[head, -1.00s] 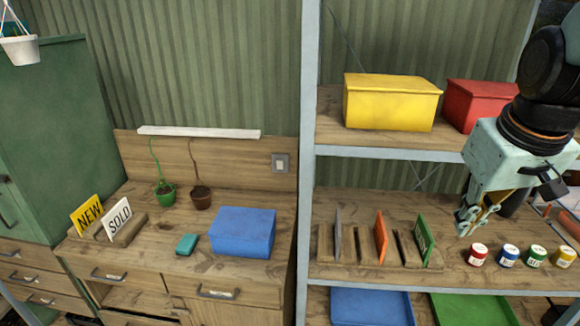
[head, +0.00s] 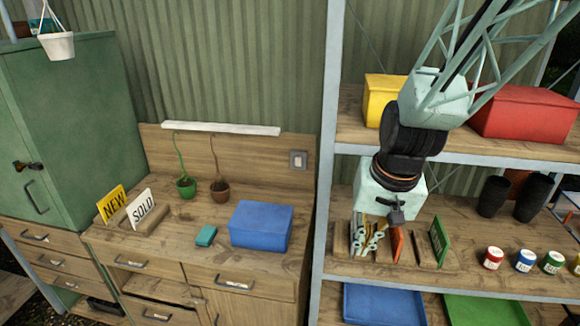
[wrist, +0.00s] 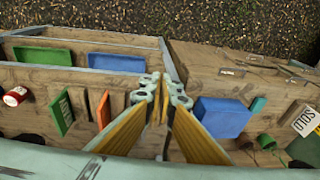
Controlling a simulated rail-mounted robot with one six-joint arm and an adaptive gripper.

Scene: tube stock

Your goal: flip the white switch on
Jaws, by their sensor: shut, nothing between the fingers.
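The white switch (head: 298,160) is on a small grey plate on the wooden backboard of the workbench, near its right end. I cannot tell its position at this size. My gripper (head: 366,248) is to the right of the switch, in front of the shelf unit's middle shelf, pointing down with its fingers closed and empty. In the wrist view the fingertips (wrist: 162,88) are together, near the shelf post between the shelf and the workbench. The switch does not show clearly in the wrist view.
A grey shelf post (head: 328,140) stands between my gripper and the switch. A slotted rack (head: 350,262) with signs sits by my gripper. A blue box (head: 260,225) and potted plants (head: 218,188) stand on the bench. Paint jars (head: 493,258) are at right.

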